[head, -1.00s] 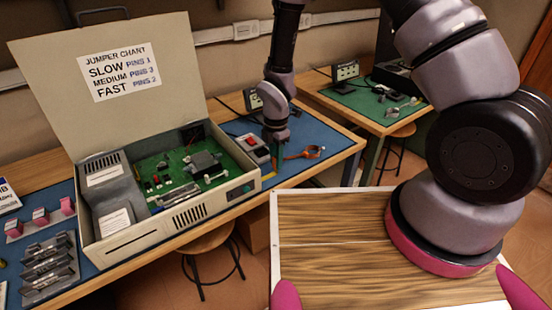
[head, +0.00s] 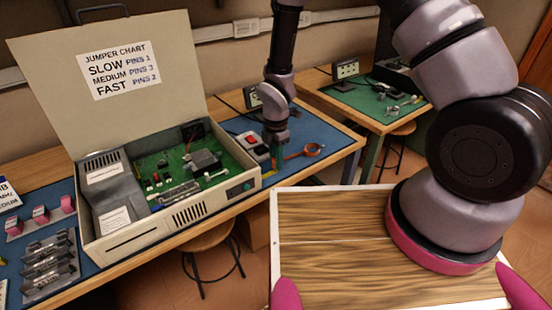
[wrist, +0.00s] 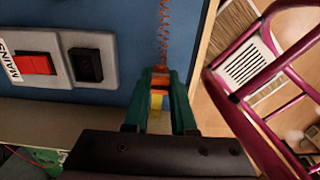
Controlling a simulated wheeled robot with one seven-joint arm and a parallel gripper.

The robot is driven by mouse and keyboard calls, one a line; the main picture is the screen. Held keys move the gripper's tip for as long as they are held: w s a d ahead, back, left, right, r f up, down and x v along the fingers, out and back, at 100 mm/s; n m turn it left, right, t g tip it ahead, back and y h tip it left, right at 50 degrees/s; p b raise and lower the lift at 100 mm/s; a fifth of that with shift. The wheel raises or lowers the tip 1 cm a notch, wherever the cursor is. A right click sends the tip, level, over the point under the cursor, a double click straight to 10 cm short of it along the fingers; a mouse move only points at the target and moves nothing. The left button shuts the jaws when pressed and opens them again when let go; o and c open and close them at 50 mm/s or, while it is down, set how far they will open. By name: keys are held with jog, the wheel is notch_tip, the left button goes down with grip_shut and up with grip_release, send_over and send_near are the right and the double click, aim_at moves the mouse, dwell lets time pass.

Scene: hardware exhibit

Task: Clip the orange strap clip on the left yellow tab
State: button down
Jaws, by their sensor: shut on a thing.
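My gripper (wrist: 158,88) has green fingers, closed on the orange strap clip (wrist: 158,80), of which only a small orange part shows between them. A coiled orange cord (wrist: 163,35) runs away from the clip. A yellow piece (wrist: 156,101) shows between the fingers, close to the clip; I cannot tell whether it is a tab or whether the clip touches it. In the head view my gripper (head: 275,152) is low behind the right end of the open beige case (head: 190,213), and the orange cord loop (head: 312,149) lies on the blue mat to its right.
A switch box with a red MAINS switch (wrist: 36,63) sits beside my fingers. The case holds a green circuit board (head: 160,167), and its raised lid (head: 110,80) stands behind. A green-matted table (head: 365,98) is at the back right.

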jog(key=shift+f, duration=0.7)
dwell(0.3)
jog(key=c, duration=0.7)
grip_release()
jog(key=shift+o, duration=0.2)
jog(key=o, duration=0.3)
jog(key=shift+r, duration=0.7)
jog(key=shift+r, duration=2.95)
jog(key=shift+r, duration=0.1)
